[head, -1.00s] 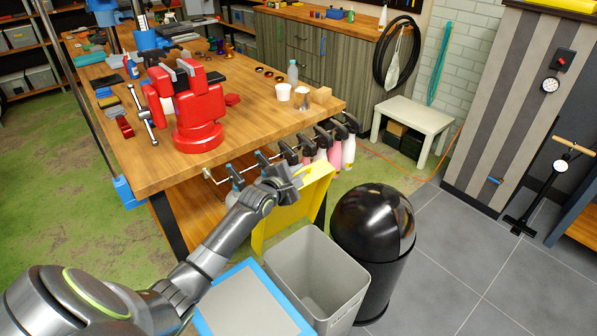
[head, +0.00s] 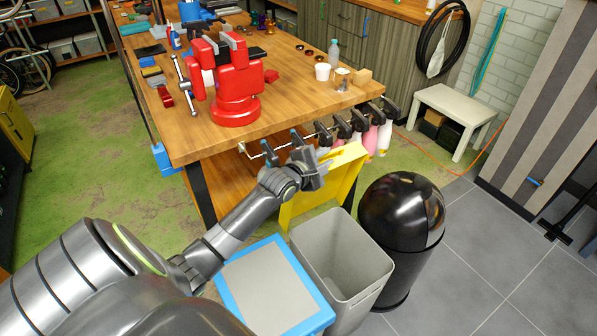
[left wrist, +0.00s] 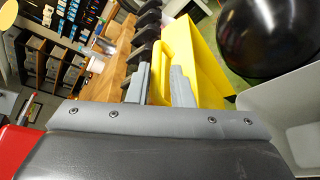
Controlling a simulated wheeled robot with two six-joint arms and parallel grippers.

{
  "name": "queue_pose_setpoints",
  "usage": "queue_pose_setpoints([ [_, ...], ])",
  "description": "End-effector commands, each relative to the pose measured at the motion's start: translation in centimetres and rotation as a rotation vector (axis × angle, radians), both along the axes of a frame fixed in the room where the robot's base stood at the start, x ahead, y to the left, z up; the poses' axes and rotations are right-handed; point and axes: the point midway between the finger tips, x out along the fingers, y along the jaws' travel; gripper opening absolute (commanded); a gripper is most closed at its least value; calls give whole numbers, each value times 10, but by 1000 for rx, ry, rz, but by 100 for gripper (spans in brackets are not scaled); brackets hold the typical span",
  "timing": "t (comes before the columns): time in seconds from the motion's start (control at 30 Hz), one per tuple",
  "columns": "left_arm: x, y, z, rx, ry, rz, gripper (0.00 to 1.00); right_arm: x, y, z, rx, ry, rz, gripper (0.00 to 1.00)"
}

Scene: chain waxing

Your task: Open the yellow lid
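The yellow lid (head: 318,190) stands raised, nearly upright, at the back of the grey bin (head: 341,262), between it and the workbench. The bin's mouth is uncovered. My left gripper (head: 326,164) is at the lid's upper edge. In the left wrist view its two fingers (left wrist: 160,88) are close together, with the lid's yellow handle (left wrist: 162,65) filling the gap between them. The lid's panel (left wrist: 197,65) shows beside the fingers there. My right gripper is not in view.
A blue-rimmed bin with a grey top (head: 270,288) stands left of the open bin, and a black domed bin (head: 402,235) stands right. The wooden workbench (head: 300,100) has a red vise (head: 237,85) and a rail of spray bottles (head: 345,130) near the lid.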

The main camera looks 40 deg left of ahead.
Motion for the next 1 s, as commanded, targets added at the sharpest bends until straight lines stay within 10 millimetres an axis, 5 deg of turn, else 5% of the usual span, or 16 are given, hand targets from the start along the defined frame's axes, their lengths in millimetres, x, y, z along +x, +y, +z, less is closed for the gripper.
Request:
queue_pose_setpoints([
  [0.6, -114, 2, 25, 2, 2, -1, 20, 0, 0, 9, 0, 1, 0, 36],
  [1.0, -133, 2, 29, -1, 0, 0, 20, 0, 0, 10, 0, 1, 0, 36],
])
